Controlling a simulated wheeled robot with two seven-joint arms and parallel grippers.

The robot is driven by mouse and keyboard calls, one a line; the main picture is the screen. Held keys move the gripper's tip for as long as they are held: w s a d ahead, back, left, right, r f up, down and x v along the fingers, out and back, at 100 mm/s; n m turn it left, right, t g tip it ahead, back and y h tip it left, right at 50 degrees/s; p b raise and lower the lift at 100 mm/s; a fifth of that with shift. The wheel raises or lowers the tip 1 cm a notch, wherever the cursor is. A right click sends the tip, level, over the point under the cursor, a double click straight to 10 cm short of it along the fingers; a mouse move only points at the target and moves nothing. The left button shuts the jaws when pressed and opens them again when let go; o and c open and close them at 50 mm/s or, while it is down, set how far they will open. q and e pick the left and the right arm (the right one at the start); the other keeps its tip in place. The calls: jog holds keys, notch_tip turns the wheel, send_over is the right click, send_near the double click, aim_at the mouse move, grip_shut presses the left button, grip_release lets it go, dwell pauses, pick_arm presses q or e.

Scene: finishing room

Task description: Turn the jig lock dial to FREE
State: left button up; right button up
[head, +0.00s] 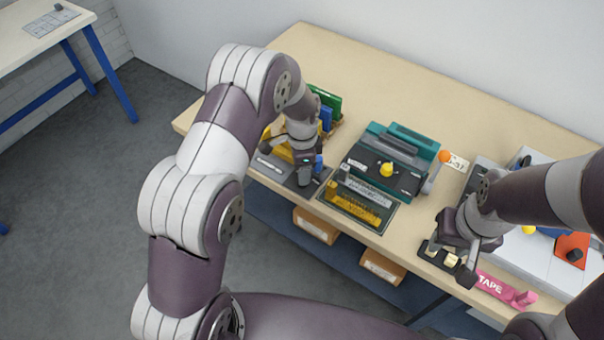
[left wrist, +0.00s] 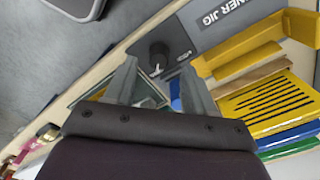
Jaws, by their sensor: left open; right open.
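The jig is a grey plate lettered "NER JIG" in the left wrist view (left wrist: 225,20), with the first letters cut off or hidden. Its black lock dial (left wrist: 158,54) has a small white pointer mark and stands near the plate's end. My left gripper (left wrist: 160,85) is open, and the dial shows between and just beyond its fingertips; I cannot tell whether they touch it. No FREE lettering is readable. In the head view my left gripper (head: 304,172) is over the table's near left part and covers the dial. My right gripper (head: 452,258) is open at the table's front right.
Yellow, blue and green plates (left wrist: 268,104) stand close beside the jig. A teal and black machine (head: 385,165) stands to its right, with a yellow-barred tray (head: 355,205) in front. A pink tape holder (head: 505,290) lies below my right gripper. The back of the table is clear.

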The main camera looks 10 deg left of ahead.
pick_arm(q)
notch_tip(320, 180, up, 9)
jog(key=b, duration=0.1)
jog(key=shift+r, duration=0.15)
